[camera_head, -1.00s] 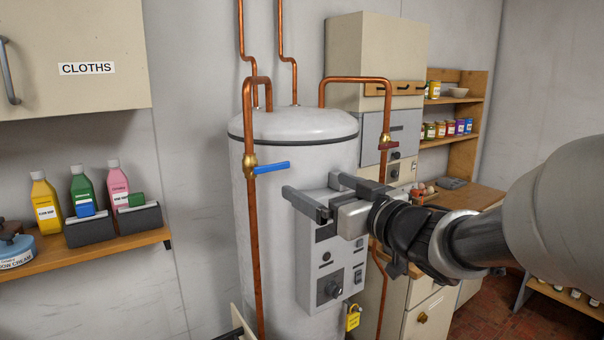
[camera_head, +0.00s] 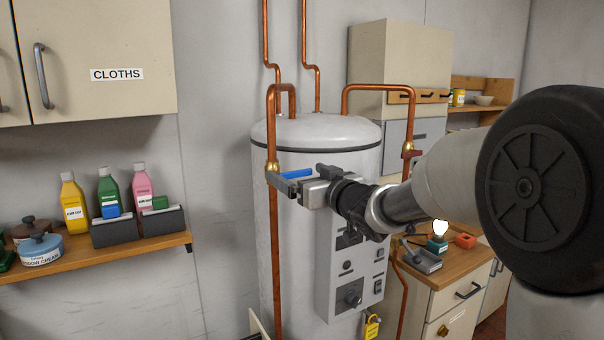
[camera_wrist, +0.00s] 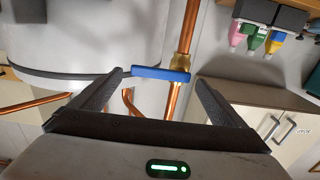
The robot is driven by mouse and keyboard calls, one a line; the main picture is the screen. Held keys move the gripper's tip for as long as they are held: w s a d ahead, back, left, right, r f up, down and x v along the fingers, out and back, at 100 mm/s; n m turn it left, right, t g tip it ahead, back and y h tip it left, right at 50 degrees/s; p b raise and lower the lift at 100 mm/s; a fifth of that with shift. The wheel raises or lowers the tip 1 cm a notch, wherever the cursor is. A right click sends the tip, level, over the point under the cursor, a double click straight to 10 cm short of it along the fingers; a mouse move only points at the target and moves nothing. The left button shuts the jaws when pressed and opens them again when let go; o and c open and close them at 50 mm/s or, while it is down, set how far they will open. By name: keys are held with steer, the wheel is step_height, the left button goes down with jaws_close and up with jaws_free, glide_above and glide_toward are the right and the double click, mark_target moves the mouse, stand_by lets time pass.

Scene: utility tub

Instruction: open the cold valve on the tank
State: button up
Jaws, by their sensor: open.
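The tank (camera_head: 315,131) is a white cylinder with copper pipes. On its left pipe sits a brass valve (camera_head: 272,167) with a blue lever (camera_head: 297,174), the cold valve. The lever points sideways, across the upright pipe. My gripper (camera_head: 298,177) is open at the lever, partly hiding it in the head view. In the wrist view the blue lever (camera_wrist: 160,74) lies between the two spread fingertips of my gripper (camera_wrist: 160,78), with the brass valve body (camera_wrist: 182,61) behind it. I cannot tell whether a finger touches the lever.
A red-handled valve (camera_head: 411,154) is on the right pipe. A grey control box (camera_head: 335,288) with a knob projects from the tank below my gripper. A shelf (camera_head: 150,248) with bottles stands left, under a cupboard (camera_head: 92,45). A worktop (camera_head: 455,265) is at right.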

steer(key=shift+w+a, duration=0.3)
steer(key=shift+w, duration=0.15)
steer(key=c, duration=1.5)
steer(key=shift+c, duration=0.2)
